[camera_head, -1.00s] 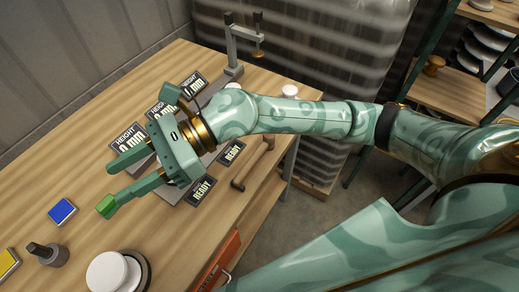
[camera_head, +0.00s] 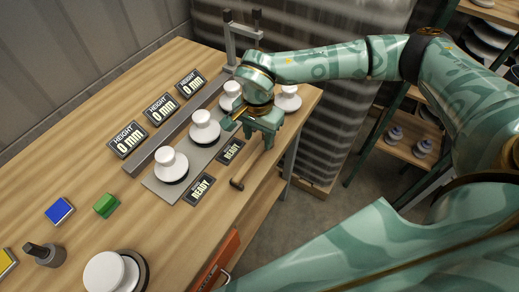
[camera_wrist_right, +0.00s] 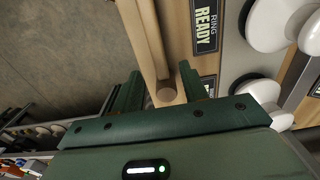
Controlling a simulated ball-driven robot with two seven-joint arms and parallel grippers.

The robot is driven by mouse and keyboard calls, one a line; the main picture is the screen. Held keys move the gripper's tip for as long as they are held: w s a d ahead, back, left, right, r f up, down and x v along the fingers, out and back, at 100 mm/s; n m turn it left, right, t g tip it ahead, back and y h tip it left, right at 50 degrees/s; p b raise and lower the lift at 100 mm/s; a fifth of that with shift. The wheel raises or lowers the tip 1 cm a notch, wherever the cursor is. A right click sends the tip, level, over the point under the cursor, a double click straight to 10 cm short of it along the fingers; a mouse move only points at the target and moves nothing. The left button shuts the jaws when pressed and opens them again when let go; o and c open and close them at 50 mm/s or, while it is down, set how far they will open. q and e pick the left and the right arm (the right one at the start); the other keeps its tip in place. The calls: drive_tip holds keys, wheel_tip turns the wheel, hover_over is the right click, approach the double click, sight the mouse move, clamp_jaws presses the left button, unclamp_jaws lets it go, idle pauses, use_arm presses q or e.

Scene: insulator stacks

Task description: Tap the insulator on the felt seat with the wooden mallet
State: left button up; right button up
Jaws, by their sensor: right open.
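A white insulator (camera_head: 104,272) sits on a dark round base (camera_head: 142,268) at the bottom of the head view; I take this base for the felt seat. My left gripper is not in view.
More white insulators (camera_head: 171,160) stand on a grey plate (camera_head: 160,187) beside height displays (camera_head: 127,140) and ready signs (camera_head: 198,189). A green block (camera_head: 106,205), a blue block (camera_head: 59,211) and a grey knobbed piece (camera_head: 45,255) lie on the left. A clamp stand (camera_head: 230,45) rises behind.

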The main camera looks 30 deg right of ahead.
sight(260, 147)
drive_tip(key=f, duration=0.6)
drive_tip(key=shift+w+d+f+b, duration=0.15)
drive_tip(key=shift+d+f+b, duration=0.15)
drive_tip(key=shift+b, duration=0.1)
drive_tip(key=shift+r, duration=0.1)
clamp_jaws()
